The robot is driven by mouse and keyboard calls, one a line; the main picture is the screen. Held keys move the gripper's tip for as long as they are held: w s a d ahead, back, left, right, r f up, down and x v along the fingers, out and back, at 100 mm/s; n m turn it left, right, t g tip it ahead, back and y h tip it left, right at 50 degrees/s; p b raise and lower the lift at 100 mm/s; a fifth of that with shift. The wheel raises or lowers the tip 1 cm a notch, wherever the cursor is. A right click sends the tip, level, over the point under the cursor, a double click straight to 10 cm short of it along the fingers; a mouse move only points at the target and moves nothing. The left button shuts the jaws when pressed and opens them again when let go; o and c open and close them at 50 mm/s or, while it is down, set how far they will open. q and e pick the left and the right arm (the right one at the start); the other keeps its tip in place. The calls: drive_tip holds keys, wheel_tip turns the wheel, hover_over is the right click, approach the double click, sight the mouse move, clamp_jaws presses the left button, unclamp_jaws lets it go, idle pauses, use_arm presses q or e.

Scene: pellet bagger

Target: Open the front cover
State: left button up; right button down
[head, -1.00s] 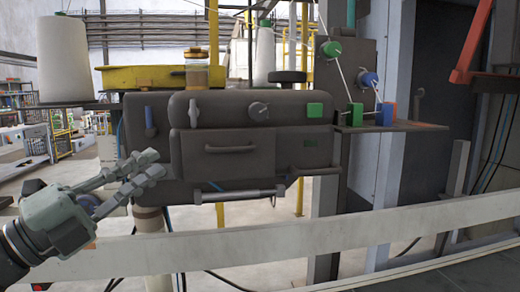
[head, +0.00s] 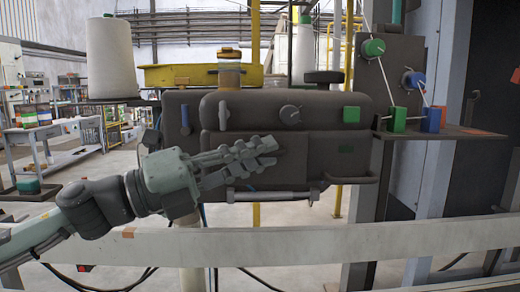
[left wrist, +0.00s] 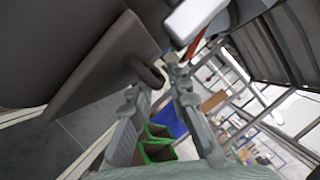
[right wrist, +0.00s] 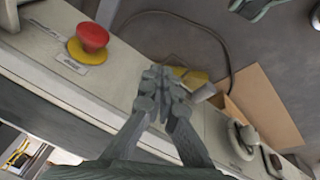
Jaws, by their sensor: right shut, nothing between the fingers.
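The front cover (head: 312,148) is a dark grey panel on the front of the dark machine body. It looks closed in the head view. My left gripper (head: 272,153) reaches across it from the left, with its fingers where the cover's bar handle is and hiding it. In the left wrist view, a dark panel (left wrist: 105,65) fills the upper left, with a dark bar end (left wrist: 150,74) close to the fingertips. The left gripper (left wrist: 160,88) has a gap between its fingers; contact is unclear. My right gripper (right wrist: 162,82) is shut and empty, outside the head view.
A knob (head: 290,114) and green button (head: 351,115) sit above the cover; a horizontal bar (head: 270,196) runs below. A pale rail (head: 330,237) crosses in front. In the right wrist view, a red button (right wrist: 92,37) stands on a pale ledge near the right gripper.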

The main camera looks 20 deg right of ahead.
use_arm(q)
drive_tip(key=shift+d, duration=0.3)
clamp_jaws()
drive_tip(key=shift+f, duration=0.1)
